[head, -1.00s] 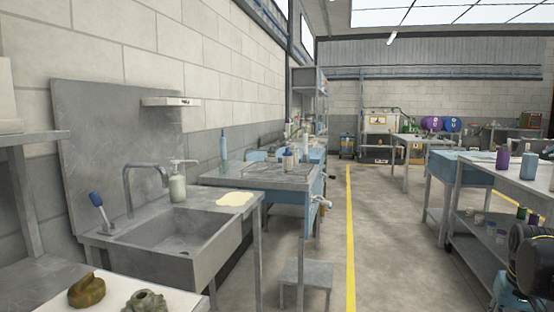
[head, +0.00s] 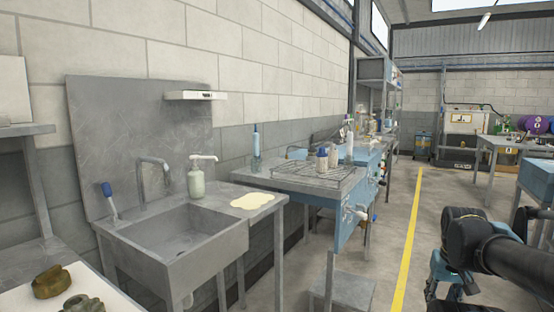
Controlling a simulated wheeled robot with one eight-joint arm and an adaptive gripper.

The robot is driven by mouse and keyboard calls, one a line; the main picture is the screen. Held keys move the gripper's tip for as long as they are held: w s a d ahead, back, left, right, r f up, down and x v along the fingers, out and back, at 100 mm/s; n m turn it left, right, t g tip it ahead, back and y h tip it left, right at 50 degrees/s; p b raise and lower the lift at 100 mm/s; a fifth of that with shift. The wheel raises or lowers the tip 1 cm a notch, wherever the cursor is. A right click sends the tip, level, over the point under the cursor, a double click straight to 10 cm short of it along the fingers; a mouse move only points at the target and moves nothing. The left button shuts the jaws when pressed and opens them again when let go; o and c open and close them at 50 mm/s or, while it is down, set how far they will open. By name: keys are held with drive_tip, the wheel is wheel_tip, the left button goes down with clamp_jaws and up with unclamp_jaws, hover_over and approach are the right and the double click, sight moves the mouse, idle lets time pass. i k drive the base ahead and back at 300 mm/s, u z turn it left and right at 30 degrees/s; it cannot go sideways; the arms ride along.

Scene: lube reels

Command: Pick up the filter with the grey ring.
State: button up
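No filter with a grey ring can be clearly made out. Two small upright containers, one with a blue top (head: 322,160) and a paler one (head: 333,157), stand on the grey-topped bench (head: 285,180); they are too small to identify. My dark arm reaches in at the lower right of the head view. Its end, with my gripper (head: 445,285), hangs over the floor, far from the bench top and partly cut off by the lower edge. Its fingers are not clear, and I see nothing held.
A metal sink (head: 180,240) with a soap bottle (head: 196,178) and a pale spill (head: 252,201) stands at the left. A low grey step (head: 343,290) is before the bench. The floor along the yellow line (head: 410,240) is clear.

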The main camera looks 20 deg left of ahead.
sight(312, 151)
drive_tip(key=u, duration=0.4)
drive_tip(key=i, duration=0.65)
drive_tip(key=u, duration=0.45)
